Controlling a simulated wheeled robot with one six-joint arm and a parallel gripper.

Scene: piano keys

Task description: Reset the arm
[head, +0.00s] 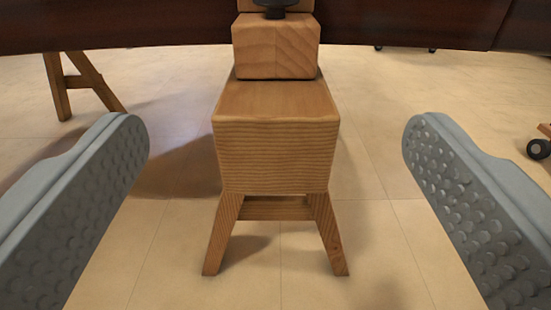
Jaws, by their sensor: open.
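My gripper (275,150) is open in the head view, with one grey, dimpled finger at the left edge and the other at the right edge. Nothing is held between the fingers. A wooden trestle-like stand (276,155) with splayed legs shows in the gap between them, beyond the fingertips. A smaller wooden block (276,48) sits on its top. No piano keys can be made out.
A dark brown wooden edge (120,24) runs across the top of the view. A wooden leg frame (75,80) stands at the upper left. A black caster wheel (538,149) shows at the right edge. The pale tiled floor (385,240) is clear around the stand.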

